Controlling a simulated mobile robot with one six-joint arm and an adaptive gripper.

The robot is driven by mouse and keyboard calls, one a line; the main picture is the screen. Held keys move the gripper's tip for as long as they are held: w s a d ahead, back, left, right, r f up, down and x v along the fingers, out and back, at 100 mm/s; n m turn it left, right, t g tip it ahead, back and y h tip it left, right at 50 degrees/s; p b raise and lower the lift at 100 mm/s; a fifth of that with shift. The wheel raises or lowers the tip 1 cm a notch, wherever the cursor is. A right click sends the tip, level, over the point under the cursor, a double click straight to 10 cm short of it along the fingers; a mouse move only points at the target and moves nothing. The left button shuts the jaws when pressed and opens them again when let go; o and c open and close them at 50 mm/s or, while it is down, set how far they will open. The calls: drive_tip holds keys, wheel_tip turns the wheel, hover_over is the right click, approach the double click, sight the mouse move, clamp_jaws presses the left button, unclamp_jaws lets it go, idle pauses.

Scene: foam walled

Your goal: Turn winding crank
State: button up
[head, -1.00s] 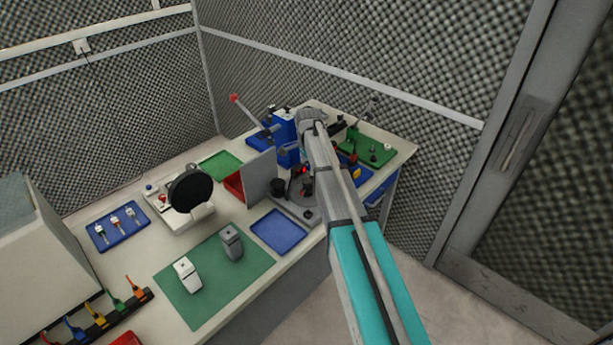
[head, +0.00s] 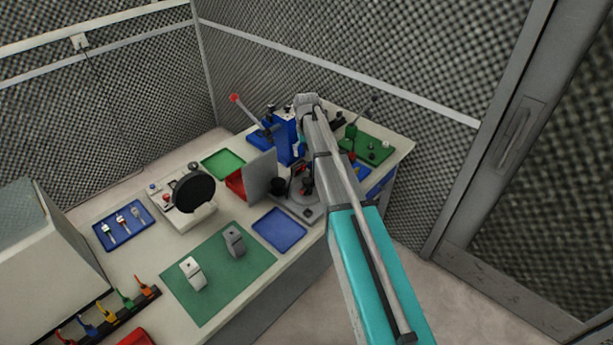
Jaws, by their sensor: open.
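I cannot single out the winding crank for certain in the head view. A grey-based device (head: 299,208) with dark upright parts stands at the bench's front edge, partly hidden by my arm. A green-based fixture (head: 372,146) with a slanted black-tipped lever (head: 364,109) stands at the far right end. My arm reaches over the bench from the lower right and bends down at its elbow. My gripper (head: 298,176) is small and dark, largely covered by my arm, just above the grey-based device. It is open; I see nothing held, and contact cannot be told.
A blue press (head: 286,140) with a red-knobbed lever (head: 247,109) stands behind. A grey upright panel (head: 261,177) and a black cup (head: 278,186) are close left of my gripper. A blue tray (head: 279,230) and green mat (head: 217,274) lie nearer. Mesh walls enclose the bench.

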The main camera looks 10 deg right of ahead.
sight(307, 180)
drive_tip(key=shift+r+n, duration=0.2)
drive_tip(key=shift+n, duration=0.3)
drive_tip(key=shift+f, duration=0.15)
wheel_tip(307, 180, down, 14)
drive_tip(key=b, duration=1.3)
drive_tip(key=shift+r+b, duration=0.2)
drive_tip(key=shift+b, duration=0.15)
drive_tip(key=c, duration=1.1)
drive_tip(key=shift+c, duration=0.2)
drive_tip(key=shift+m, duration=0.3)
drive_tip(key=shift+m, duration=1.3)
